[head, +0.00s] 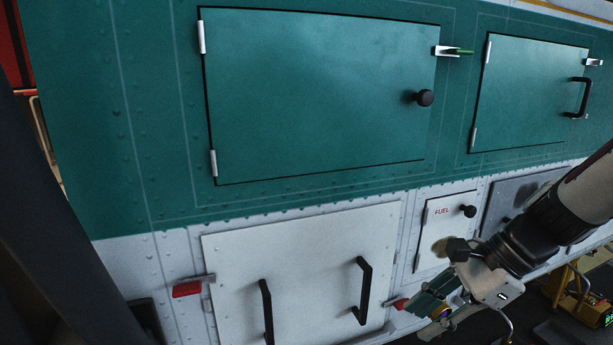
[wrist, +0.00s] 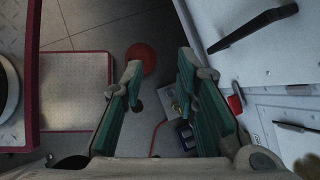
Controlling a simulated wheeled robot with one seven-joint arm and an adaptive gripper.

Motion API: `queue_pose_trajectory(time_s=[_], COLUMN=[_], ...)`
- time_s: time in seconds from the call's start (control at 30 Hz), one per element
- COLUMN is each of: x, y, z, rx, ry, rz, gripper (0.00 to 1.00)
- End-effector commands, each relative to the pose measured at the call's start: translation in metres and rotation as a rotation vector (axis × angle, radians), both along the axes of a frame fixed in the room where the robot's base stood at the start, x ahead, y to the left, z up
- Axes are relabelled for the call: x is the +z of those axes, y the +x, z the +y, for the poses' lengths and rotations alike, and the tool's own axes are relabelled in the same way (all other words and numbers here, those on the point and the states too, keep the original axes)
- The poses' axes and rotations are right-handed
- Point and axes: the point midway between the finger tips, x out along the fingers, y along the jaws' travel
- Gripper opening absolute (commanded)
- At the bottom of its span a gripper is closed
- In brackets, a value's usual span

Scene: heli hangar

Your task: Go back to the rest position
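My gripper (head: 442,308) is low at the right in the head view, in front of the white lower part of the helicopter's side. In the wrist view my gripper (wrist: 156,85) points down, its two green-padded fingers apart with nothing between them but the floor behind. The large white panel (head: 305,285) with two black handles is left of the gripper in the head view. It fills the upper right of the wrist view (wrist: 262,52), apart from the fingers.
Above are a large green door (head: 315,100) with a black knob and a smaller green door (head: 530,90). A white FUEL door (head: 440,235) is just above the gripper. Red latches (head: 187,289) flank the white panel. A yellow cart (head: 582,300) stands at lower right. A red-edged platform (wrist: 77,92) lies left.

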Motion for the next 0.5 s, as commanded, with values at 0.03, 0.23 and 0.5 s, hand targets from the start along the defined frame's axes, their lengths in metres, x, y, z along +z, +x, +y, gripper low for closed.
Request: queue_pose_trajectory(time_s=[0.03,0.23,0.5], x=[0.008,0.032,0.060], y=[-0.012,-0.059,-0.112], z=[0.007,0.018,0.014], rx=[0.100,0.502,1.023], ry=[-0.067,-0.320,-0.634], rz=[-0.052,-0.248,-0.498], gripper=[0.28,0.28,0.28])
